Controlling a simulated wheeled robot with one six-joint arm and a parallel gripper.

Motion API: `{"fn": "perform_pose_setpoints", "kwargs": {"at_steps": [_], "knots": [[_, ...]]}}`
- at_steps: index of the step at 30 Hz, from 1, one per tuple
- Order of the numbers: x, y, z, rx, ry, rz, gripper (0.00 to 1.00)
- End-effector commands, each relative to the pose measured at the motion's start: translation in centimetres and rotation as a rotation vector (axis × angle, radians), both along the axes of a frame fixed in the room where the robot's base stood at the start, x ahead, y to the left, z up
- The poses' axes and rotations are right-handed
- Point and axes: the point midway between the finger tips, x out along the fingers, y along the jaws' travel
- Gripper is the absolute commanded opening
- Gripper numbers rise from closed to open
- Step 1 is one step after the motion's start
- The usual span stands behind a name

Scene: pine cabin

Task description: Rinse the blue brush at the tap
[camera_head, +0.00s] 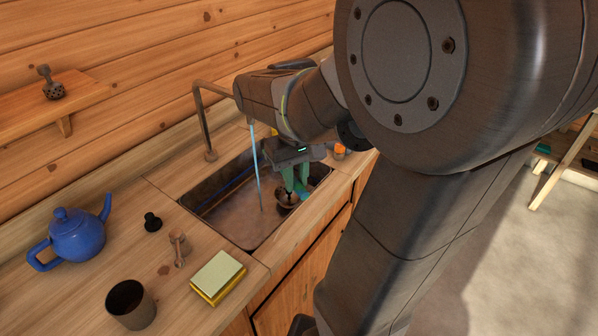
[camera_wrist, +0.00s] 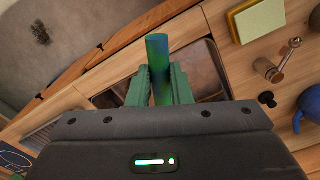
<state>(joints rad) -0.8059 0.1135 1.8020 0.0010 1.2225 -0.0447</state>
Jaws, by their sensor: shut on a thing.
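The tap (camera_head: 203,125) rises at the back left of the sink (camera_head: 228,212), and a thin light-blue stream of water (camera_head: 256,160) falls from its spout into the basin. My gripper (camera_head: 293,178), with green fingers, points down over the right part of the sink, to the right of the stream and apart from it. In the wrist view my gripper (camera_wrist: 158,88) is shut on the blue brush (camera_wrist: 157,52), whose handle looks blue-green between the fingers. In the head view the brush is mostly hidden by the fingers; a bit of blue shows beside them.
A dark round thing (camera_head: 287,199) shows below the fingers; I cannot tell what it is. Left of the sink are a blue teapot (camera_head: 77,236), a dark cup (camera_head: 131,304) and a yellow sponge (camera_head: 218,277). An orange-topped item (camera_head: 339,150) stands right of the sink.

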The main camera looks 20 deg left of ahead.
Motion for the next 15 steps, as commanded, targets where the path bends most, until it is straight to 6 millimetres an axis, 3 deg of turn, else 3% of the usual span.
{"fn": "perform_pose_setpoints", "kwargs": {"at_steps": [15], "knots": [[3.5,4.0,-2.6,-0.002,0.002,0.0,0.0]]}}
